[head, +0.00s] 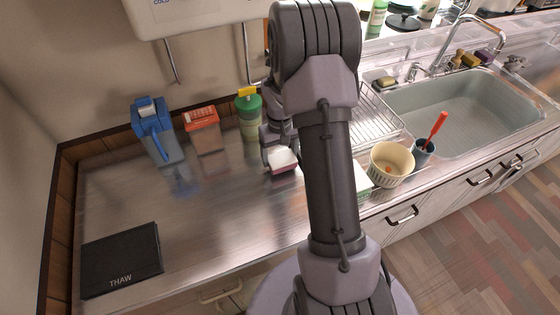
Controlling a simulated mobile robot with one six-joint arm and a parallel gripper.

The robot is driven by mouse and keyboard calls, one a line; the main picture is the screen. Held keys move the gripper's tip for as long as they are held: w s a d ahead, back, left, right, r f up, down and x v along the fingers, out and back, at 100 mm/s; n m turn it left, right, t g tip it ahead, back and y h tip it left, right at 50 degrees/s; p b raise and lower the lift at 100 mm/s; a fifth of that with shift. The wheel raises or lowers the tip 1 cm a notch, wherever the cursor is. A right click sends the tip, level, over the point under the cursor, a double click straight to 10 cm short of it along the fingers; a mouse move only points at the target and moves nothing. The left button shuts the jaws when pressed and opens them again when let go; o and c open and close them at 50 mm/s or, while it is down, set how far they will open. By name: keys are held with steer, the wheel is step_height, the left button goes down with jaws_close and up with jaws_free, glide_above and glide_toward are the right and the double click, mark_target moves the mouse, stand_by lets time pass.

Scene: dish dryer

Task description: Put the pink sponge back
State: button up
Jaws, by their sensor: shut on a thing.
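The sponge (284,161) shows a pale, almost white top and a pinkish-red lower side. It is at my gripper (280,154), over the steel counter and left of my arm. My gripper is shut on it. Part of the gripper is hidden behind my arm, and I cannot tell whether the sponge touches the counter.
A green bottle (249,116), an orange box (203,117) and a blue spray bottle (152,130) stand along the back wall. A black THAW board (121,262) lies front left. A cream bowl (391,164), a cup (423,154) and the sink (470,112) are right. The left-middle counter is clear.

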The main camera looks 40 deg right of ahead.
steer(key=shift+f, duration=0.9)
steer(key=shift+f, duration=0.2)
steer(key=o, duration=1.3)
steer(key=shift+r, duration=0.15)
